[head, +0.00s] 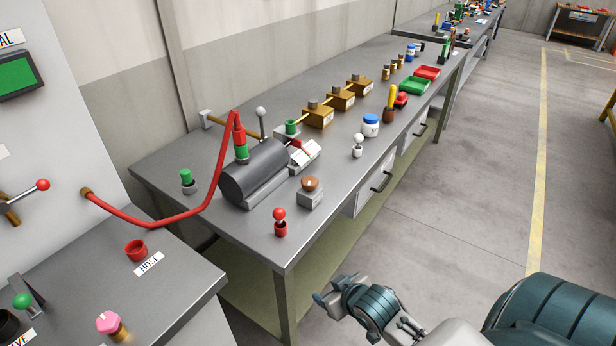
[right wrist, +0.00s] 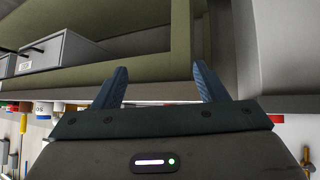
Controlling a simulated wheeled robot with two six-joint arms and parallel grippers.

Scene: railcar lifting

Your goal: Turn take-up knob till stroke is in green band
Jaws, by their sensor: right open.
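A round brown knob (head: 311,183) sits on a small grey block (head: 310,198) on the bench, right of a dark grey cylinder (head: 254,172). It looks like the take-up knob, but I cannot read a label. Behind it stands a white plate with a red pointer (head: 299,146); no green band can be made out. My right gripper (head: 330,296) is off the front edge of the bench, apart from the knob. In the right wrist view its two fingers (right wrist: 161,84) are spread with nothing between them. My left gripper is not in view.
A red hose (head: 205,205) arches from the left cabinet to the cylinder. A red-topped peg (head: 280,222) stands near the bench's front edge. Brass blocks (head: 341,98) and trays line the bench behind. A drawer (right wrist: 65,52) shows under the bench. The floor at right is clear.

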